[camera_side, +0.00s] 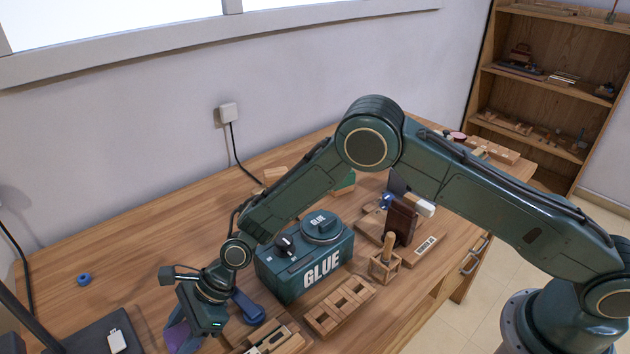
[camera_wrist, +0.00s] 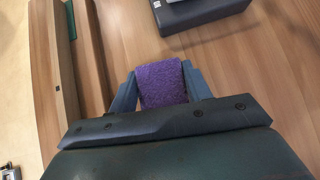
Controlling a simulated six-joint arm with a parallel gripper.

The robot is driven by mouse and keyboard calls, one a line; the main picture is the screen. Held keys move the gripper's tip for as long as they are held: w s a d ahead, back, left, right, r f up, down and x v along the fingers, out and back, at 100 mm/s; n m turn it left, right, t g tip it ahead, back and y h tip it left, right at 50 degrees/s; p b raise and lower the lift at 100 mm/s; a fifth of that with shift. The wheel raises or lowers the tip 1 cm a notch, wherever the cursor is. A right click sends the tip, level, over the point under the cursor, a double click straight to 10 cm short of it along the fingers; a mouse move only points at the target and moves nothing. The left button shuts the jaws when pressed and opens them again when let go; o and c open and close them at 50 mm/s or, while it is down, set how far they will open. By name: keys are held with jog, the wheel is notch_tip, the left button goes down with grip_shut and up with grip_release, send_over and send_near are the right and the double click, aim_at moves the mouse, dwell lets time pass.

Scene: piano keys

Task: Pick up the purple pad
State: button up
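The purple pad (camera_wrist: 161,84) shows as a rough purple block between the two blue-grey fingers of my gripper (camera_wrist: 160,88) in the wrist view. Its left and right sides appear to touch the fingers, so my gripper looks shut on it. In the side view, my gripper (camera_side: 181,338) is low at the bottom left, and part of the purple pad (camera_side: 179,336) shows between its fingers. I cannot tell whether the pad touches the table.
A green GLUE box (camera_side: 303,267) stands right of my gripper. A blue object (camera_side: 248,308) and wooden pieces (camera_side: 270,341) lie close by. A dark slab (camera_side: 92,338) with a white item is on the left. The table (camera_side: 150,262) behind is mostly clear.

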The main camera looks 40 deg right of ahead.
aim_at(180, 335)
jog(key=shift+r, duration=0.2)
notch_tip(180, 335, up, 20)
jog(key=shift+f, duration=0.15)
dwell(0.7)
dwell(0.5)
